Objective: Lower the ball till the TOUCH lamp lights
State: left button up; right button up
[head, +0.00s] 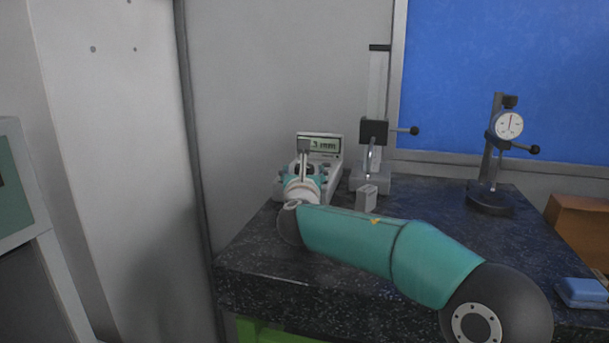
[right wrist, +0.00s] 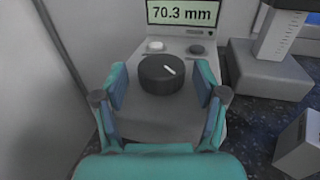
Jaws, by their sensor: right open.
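A grey control box (head: 333,172) with a tilted display stands at the back left of the table. In the right wrist view its display (right wrist: 185,13) reads 70.3 mm. A black round knob (right wrist: 163,76) with a white mark sits on its sloped top. Behind the knob are a pale round cap (right wrist: 155,46) and a dark one (right wrist: 197,50); I cannot tell which is the TOUCH lamp. My right gripper (right wrist: 161,88) is open, its pads either side of the knob with gaps showing. It also shows in the head view (head: 303,171). I cannot make out the ball.
A tall stand (head: 376,75) with a black carriage (head: 374,131) rises right of the box. A small grey block (head: 367,198) lies before it. A dial gauge stand (head: 490,198) is further right. A blue case (head: 581,292) lies near the right edge of the dark table (head: 250,262).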

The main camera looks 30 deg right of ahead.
jog(key=shift+s+a, duration=0.1)
jog(key=v, duration=1.1)
jog(key=shift+s+a, duration=0.1)
jog(key=shift+a, duration=0.05)
jog(key=shift+s+a, duration=0.1)
jog(key=shift+s, duration=0.1)
dwell(0.4)
